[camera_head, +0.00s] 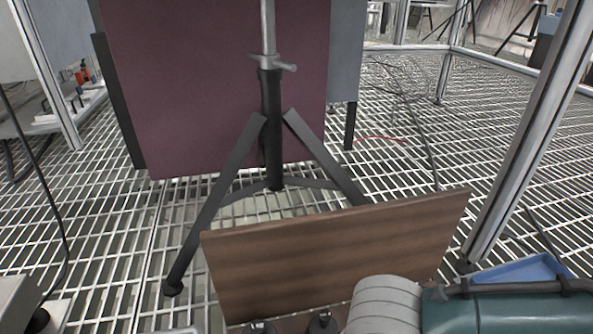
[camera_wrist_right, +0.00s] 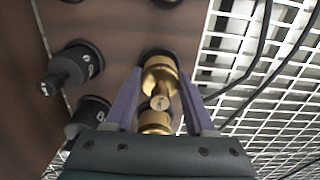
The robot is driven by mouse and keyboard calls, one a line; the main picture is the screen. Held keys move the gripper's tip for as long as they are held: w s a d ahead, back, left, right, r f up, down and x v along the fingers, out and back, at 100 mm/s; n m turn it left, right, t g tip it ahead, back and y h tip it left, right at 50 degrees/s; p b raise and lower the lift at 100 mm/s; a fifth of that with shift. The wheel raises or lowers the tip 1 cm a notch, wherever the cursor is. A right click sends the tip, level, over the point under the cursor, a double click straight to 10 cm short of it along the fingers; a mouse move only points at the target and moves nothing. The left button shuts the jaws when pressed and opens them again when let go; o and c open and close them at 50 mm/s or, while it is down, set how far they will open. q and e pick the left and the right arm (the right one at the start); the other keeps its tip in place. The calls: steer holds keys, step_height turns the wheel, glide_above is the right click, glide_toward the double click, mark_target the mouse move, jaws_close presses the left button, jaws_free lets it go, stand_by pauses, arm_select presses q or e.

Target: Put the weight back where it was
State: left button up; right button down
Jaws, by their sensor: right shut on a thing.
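My right gripper (camera_wrist_right: 160,76) shows in the right wrist view with its two purple fingers on either side of a brass weight (camera_wrist_right: 159,70); it is shut on this weight. A dark round spot shows on the brown board just beyond the weight; I cannot tell whether the weight touches the board. Another brass part (camera_wrist_right: 154,122) shows nearer the palm; I cannot tell whether it belongs to the same weight. Two black weights (camera_wrist_right: 75,64) with knobs stand to the left. In the head view the right gripper is hidden. My left gripper is not in view.
An upright wooden board (camera_head: 335,250) stands behind dark weights (camera_head: 320,322) at the bottom edge of the head view. A black tripod (camera_head: 272,130) stands behind the board. A blue tray (camera_head: 525,270) lies at right, near a metal frame post (camera_head: 520,140). Cables cross the grating floor.

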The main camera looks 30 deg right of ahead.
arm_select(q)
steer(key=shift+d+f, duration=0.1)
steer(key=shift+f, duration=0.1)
arm_select(e)
steer(key=shift+f, duration=0.25)
steer(key=shift+f, duration=0.2)
steer(key=shift+c, duration=1.3)
jaws_free()
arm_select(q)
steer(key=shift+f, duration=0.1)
